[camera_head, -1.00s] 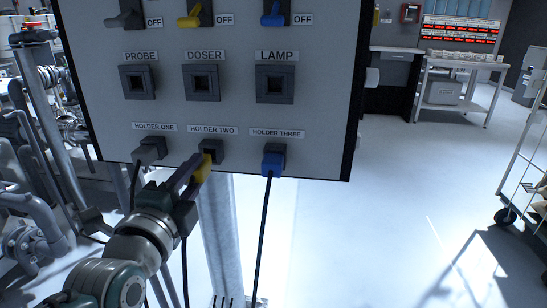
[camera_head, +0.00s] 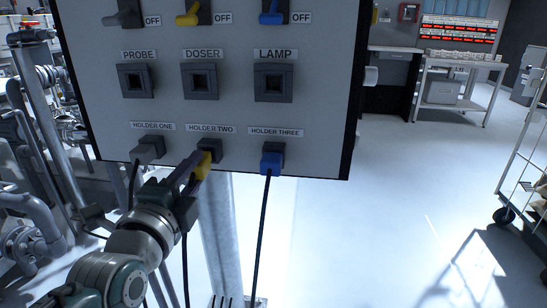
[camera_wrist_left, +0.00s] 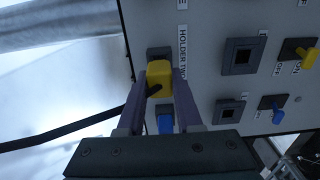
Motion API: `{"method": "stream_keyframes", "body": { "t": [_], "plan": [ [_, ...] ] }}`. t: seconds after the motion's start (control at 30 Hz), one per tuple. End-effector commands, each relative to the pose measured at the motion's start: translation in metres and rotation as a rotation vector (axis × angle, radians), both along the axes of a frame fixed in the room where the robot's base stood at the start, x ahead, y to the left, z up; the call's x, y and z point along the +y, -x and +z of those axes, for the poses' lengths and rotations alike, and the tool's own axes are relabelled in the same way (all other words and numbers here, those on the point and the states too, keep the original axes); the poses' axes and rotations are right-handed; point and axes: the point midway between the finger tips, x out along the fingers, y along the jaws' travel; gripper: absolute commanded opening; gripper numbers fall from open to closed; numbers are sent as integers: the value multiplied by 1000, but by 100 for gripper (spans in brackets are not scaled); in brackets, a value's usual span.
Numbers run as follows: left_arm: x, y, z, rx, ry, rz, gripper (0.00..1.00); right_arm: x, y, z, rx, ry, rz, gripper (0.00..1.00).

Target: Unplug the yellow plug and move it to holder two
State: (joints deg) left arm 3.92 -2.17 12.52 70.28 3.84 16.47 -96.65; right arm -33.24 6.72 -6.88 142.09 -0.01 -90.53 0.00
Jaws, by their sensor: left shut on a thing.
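The yellow plug (camera_head: 203,166) is at holder two (camera_head: 210,148), the middle of the lower row on the grey panel. My left gripper (camera_head: 197,166) is shut on it from the front and below. In the left wrist view the yellow plug (camera_wrist_left: 159,76) sits between the two purple fingers, against the dark block of holder two (camera_wrist_left: 160,53); the exact depth of its seating is hidden. Its black cable hangs down. The doser socket (camera_head: 200,81) above is empty. My right gripper is not in view.
A grey plug (camera_head: 148,151) is in holder one and a blue plug (camera_head: 272,162) in holder three, close on either side. Probe (camera_head: 136,81) and lamp (camera_head: 273,82) sockets are empty. Switches line the top. Pipes stand at left; floor at right is open.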

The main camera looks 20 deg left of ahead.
Motion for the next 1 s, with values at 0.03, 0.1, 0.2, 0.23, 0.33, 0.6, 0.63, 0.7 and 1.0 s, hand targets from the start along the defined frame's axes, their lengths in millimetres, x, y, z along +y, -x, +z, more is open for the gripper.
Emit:
{"method": "stream_keyframes", "body": {
  "t": [0.03, 0.1, 0.2, 0.23, 0.33, 0.6, 0.63, 0.7, 1.0],
  "plan": [
    [1, -1, 0, -1, 0, 0, 0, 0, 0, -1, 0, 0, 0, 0],
    [1, -3, 0, -1, 0, 0, 0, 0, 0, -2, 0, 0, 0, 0],
    [1, -4, 0, -1, 0, 0, 0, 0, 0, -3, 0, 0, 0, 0],
    [2, -5, 0, -1, 0, 0, 0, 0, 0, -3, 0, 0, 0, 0],
    [2, -7, 0, -1, 0, 0, 0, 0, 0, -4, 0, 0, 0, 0],
    [3, -12, 0, -1, 0, 0, 0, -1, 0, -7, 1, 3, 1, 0],
    [3, -13, 0, -1, 0, 0, 0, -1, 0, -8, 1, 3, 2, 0],
    [4, -14, -1, 0, -1, 0, 0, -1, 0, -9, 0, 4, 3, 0],
    [5, -20, 0, -1, -1, 0, 0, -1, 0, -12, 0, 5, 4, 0]
  ]
}}
